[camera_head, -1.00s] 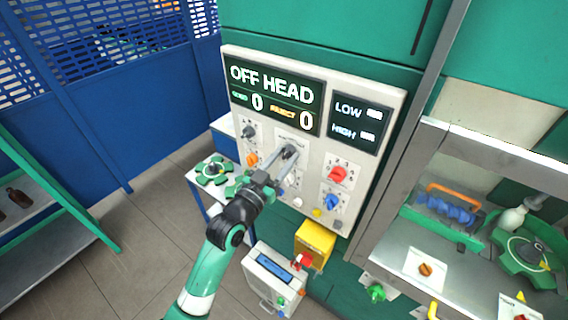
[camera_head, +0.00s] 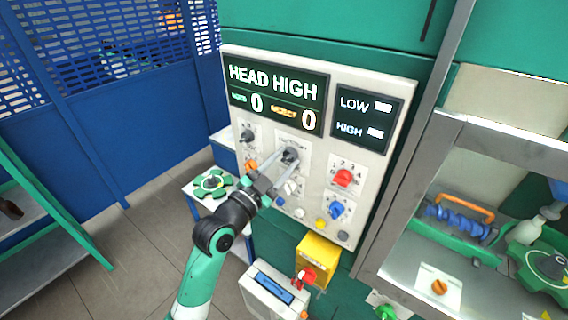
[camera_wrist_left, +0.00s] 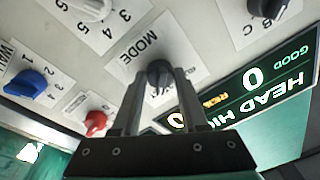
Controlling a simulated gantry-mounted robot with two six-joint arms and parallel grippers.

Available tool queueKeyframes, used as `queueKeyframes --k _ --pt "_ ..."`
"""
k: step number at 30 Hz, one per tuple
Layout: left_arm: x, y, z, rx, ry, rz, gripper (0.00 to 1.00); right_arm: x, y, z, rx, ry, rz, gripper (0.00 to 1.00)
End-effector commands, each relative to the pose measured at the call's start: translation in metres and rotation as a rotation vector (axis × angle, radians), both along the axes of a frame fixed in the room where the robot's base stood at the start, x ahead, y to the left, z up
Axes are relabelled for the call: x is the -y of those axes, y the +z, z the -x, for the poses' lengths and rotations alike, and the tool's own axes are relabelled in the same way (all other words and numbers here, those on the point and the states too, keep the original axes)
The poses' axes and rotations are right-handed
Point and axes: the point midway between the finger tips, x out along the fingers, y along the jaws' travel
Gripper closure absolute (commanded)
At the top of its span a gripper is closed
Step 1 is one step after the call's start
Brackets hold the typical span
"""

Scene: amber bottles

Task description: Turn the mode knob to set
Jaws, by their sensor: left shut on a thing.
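The mode knob (camera_head: 290,154) is a dark grey knob on a white label plate on the upright control panel (camera_head: 400,95). In the left wrist view the knob (camera_wrist_left: 159,75) sits under the word MODE, between the two fingers. My left gripper (camera_head: 284,160) is shut on the knob, its fingers on either side of it. In the wrist view the left gripper (camera_wrist_left: 158,85) covers part of the label's markings. The panel display (camera_head: 277,92) reads HEAD HIGH, with two zeros below. My right gripper is not in view.
Other knobs sit close by on the panel: a black one (camera_head: 247,136), a red one (camera_head: 344,178) and a blue one (camera_head: 337,209). A yellow box (camera_head: 316,262) with a red switch is below. A metal-framed bench stands at right.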

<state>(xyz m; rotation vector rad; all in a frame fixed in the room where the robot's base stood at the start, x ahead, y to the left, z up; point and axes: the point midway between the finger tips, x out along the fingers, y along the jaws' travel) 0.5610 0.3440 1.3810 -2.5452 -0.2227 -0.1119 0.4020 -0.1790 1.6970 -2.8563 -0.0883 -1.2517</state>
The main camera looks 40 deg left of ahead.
Motion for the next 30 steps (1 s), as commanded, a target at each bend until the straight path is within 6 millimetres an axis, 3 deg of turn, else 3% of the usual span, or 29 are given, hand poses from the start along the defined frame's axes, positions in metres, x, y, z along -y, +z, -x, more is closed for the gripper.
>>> queueKeyframes --k 9,10,14,24,30 --pt "0.0 0.0 0.0 -0.002 0.002 -0.004 1.0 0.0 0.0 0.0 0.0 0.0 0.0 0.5" --pt "0.0 0.0 0.0 -0.002 0.002 -0.004 0.52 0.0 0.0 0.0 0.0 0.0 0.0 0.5" --pt "0.0 0.0 0.0 -0.001 0.001 -0.003 0.28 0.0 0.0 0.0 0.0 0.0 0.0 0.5" --pt "0.0 -0.001 0.003 -0.001 0.002 -0.002 0.27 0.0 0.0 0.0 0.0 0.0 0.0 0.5" --pt "0.004 -0.006 0.032 0.0 0.003 -0.003 0.27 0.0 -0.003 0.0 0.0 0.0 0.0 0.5"
